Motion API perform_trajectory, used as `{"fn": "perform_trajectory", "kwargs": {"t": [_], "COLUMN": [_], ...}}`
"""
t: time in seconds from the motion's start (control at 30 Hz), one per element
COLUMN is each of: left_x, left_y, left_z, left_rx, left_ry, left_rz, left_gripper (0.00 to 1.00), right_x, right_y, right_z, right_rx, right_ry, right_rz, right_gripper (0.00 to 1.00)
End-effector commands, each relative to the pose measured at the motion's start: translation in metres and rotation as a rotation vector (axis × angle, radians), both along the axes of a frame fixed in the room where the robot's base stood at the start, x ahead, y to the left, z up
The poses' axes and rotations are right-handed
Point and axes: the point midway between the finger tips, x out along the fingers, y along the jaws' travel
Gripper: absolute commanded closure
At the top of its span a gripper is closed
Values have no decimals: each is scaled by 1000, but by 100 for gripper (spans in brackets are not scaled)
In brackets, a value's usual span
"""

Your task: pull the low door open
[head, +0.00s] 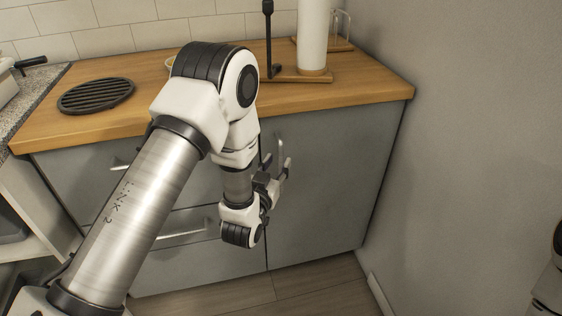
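The low door (330,185) is the grey cabinet door on the right, under the wooden counter. It looks closed, flush with the cabinet front. Its upright metal handle (281,149) is near the door's upper left edge. My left gripper (278,163) is in front of the door at the lower part of the handle. Its two fingers are apart, one on each side of the handle as seen from here. I cannot tell whether they touch it. The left arm hides part of the cabinet front. My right gripper is out of view; only part of the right arm shows at the lower right edge.
Drawers with metal handles (182,232) are left of the door. On the wooden counter (335,95) are a black round grate (96,95) and a white paper roll (313,38) on a stand. A grey wall (470,130) bounds the right side. The floor (320,287) before the door is clear.

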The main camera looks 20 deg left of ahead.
Motion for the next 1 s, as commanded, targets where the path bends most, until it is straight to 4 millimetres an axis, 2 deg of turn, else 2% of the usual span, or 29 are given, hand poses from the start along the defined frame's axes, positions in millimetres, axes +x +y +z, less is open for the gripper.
{"fn": "perform_trajectory", "kwargs": {"t": [0.1, 0.2, 0.47, 0.57, 0.6, 1.0], "left_x": [22, 33, 37, 36, 36, 42], "left_y": [2, 3, 4, 4, 4, -1], "left_z": [0, -1, -1, -1, -1, -2], "left_rx": [-1, -1, 0, 0, 0, 2], "left_ry": [-2, 1, 2, 2, 2, 3], "left_rz": [0, 0, 0, 0, 0, 13], "left_gripper": [61, 61, 61, 93, 100, 100], "right_x": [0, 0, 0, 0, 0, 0], "right_y": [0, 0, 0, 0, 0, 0], "right_z": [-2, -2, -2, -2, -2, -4], "right_rx": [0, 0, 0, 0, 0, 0], "right_ry": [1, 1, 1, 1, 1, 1], "right_rz": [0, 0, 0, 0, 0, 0], "right_gripper": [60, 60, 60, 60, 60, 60]}}
